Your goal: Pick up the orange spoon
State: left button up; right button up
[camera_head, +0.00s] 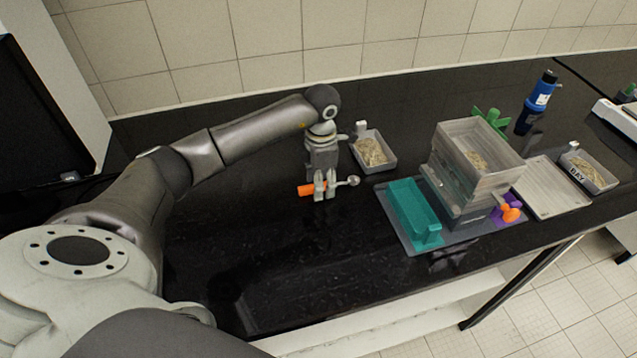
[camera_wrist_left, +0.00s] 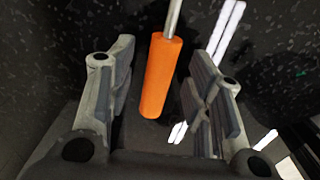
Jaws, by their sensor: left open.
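The orange spoon lies on the black worktop, with its orange handle (camera_head: 312,189) pointing left and its metal bowl (camera_head: 350,181) to the right in the head view. My left gripper (camera_head: 325,192) points down right over the spoon, near where the handle meets the metal shaft. In the left wrist view the orange handle (camera_wrist_left: 161,76) runs between the two open fingers of the left gripper (camera_wrist_left: 163,100). Gaps show on both sides of the handle, and neither finger appears to touch it. My right gripper is not in view.
A grey tray (camera_head: 388,160) of grainy material stands just right of the gripper. Farther right are the teal holder (camera_head: 408,208), the sieve shaker box (camera_head: 452,170), a flat panel (camera_head: 548,190), a tray labelled BAY (camera_head: 603,184) and a blue bottle (camera_head: 541,92). The worktop in front is clear.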

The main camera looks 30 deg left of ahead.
pick_arm(q)
jog(key=shift+f, duration=0.25)
grip_shut()
jog(key=shift+r, duration=0.1)
